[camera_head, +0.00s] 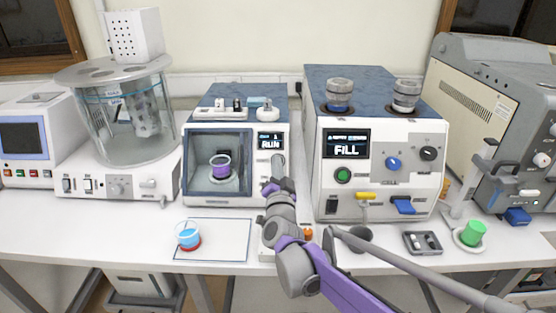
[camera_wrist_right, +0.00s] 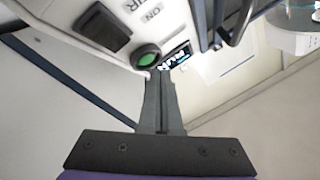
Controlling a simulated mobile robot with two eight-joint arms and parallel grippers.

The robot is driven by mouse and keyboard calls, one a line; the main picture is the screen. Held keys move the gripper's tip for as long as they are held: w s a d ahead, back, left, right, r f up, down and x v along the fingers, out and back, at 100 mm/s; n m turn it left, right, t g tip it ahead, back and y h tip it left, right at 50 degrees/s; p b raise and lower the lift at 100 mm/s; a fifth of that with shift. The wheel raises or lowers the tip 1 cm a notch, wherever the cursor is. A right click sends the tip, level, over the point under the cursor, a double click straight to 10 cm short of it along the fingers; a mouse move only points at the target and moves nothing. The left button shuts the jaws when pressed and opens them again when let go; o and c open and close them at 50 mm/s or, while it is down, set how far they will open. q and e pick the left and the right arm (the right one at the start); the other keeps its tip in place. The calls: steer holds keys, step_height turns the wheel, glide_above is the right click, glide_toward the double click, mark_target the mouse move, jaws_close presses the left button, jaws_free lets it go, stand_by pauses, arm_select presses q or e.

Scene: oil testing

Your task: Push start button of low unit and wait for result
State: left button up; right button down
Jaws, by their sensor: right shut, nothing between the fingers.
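The low unit (camera_head: 236,150) is the shorter white box with a blue-grey top, a glass-fronted chamber and a small screen (camera_head: 270,141) that appears to read "RUN". A purple-banded cup (camera_head: 220,166) sits inside the chamber. My right gripper (camera_head: 277,160) is shut and empty, in front of the unit's right-hand panel below the screen. In the right wrist view, the shut fingertips (camera_wrist_right: 160,74) are close to a round green button (camera_wrist_right: 147,57) beside the lit screen (camera_wrist_right: 175,55). I cannot tell whether they touch it. My left gripper is not in view.
A taller unit (camera_head: 329,185) showing "FILL" stands close to the right. A glass bath (camera_head: 125,115) is at left. A cup of blue liquid (camera_head: 187,236) stands on an outlined mat (camera_head: 225,247) in front. A green cup (camera_head: 473,232) is at far right.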

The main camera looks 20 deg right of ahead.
steer(key=shift+s+a+r+p, duration=0.3)
steer(key=shift+s+r+p, duration=0.4)
steer(key=shift+s, duration=0.3)
steer(key=shift+s+a+r+p, duration=0.25)
steer(key=shift+s+r+p, duration=0.2)
steer(key=shift+s+r, duration=0.45)
steer(key=shift+s, duration=0.1)
steer(key=s+f+n+g+y+p, duration=0.1)
steer(key=s+f+n+g+p, duration=0.1)
steer(key=s, duration=0.9)
steer(key=s+d+f+n+g+y+p, duration=0.1)
steer(key=s+f+n+g, duration=0.4)
steer(key=s, duration=0.6)
steer(key=s+f+n+g+y+p, duration=0.2)
steer(key=s+f+n+g+p, duration=0.1)
steer(key=s+f+g, duration=0.4)
steer(key=s+f+p, duration=0.1)
steer(key=s+f, duration=0.1)
steer(key=s, duration=0.2)
steer(key=shift+s+d, duration=0.15)
stand_by(0.9)
